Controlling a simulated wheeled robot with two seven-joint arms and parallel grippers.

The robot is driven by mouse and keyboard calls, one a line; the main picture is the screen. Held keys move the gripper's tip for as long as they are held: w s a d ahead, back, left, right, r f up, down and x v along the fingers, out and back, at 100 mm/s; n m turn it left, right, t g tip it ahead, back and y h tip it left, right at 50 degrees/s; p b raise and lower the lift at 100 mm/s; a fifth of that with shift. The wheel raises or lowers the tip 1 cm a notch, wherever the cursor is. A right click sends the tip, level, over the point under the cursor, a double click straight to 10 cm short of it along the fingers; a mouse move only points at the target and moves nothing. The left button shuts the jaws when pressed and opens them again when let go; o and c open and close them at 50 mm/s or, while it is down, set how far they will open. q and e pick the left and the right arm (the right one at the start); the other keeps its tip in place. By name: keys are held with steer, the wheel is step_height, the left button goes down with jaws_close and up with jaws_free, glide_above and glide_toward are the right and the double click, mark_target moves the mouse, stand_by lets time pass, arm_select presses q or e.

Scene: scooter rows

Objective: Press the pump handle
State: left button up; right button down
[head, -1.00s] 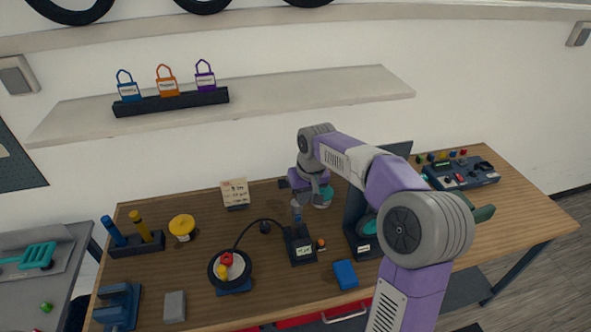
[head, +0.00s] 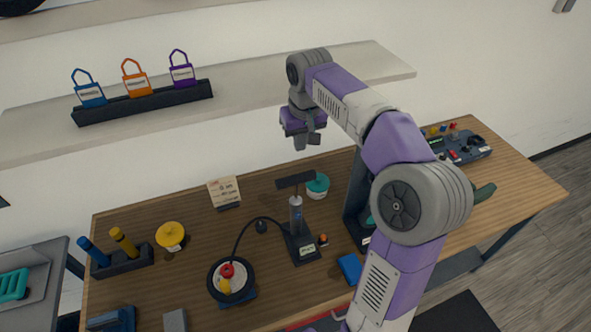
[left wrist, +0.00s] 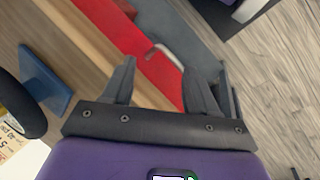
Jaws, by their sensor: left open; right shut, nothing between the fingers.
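The pump (head: 298,217) stands upright on the wooden table in the head view. Its dark T-shaped handle (head: 296,180) sits at the top of a grey cylinder, and a black hose runs from the pump to a small wheel (head: 231,279). My right gripper (head: 307,143) is shut and empty, above and slightly right of the handle, with a gap between them. My left gripper (left wrist: 157,85) shows only in the left wrist view. It is open and empty, over the table's front edge beside a red drawer front (left wrist: 125,45).
A teal round container (head: 317,186) stands right behind the pump. A dark upright stand (head: 355,208) is to its right, partly hidden by my right arm. A blue block (head: 349,268), a yellow knob (head: 171,236) and a card (head: 224,191) stand around it. A shelf (head: 300,80) hangs behind.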

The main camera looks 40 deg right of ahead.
mark_target(297, 182)
steer(key=f, duration=0.4)
steer(key=w+f, duration=0.1)
steer(key=f, duration=0.3)
steer(key=w+f, duration=0.1)
steer(key=f, duration=0.4)
steer(key=shift+w+d+f, duration=0.1)
steer(key=shift+w+d, duration=0.1)
steer(key=shift+d, duration=0.2)
step_height(297, 182, down, 8)
steer(key=b, duration=0.6)
steer(key=shift+s+f, duration=0.1)
steer(key=shift+s+a, duration=0.1)
steer(key=shift+r+p, duration=0.45)
steer(key=shift+p, duration=0.1)
step_height(297, 182, up, 3)
steer(key=shift+s+r+p, duration=0.1)
steer(key=shift+p, duration=0.95)
step_height(297, 182, up, 10)
steer(key=s, duration=0.2)
steer(key=shift+a, duration=0.35)
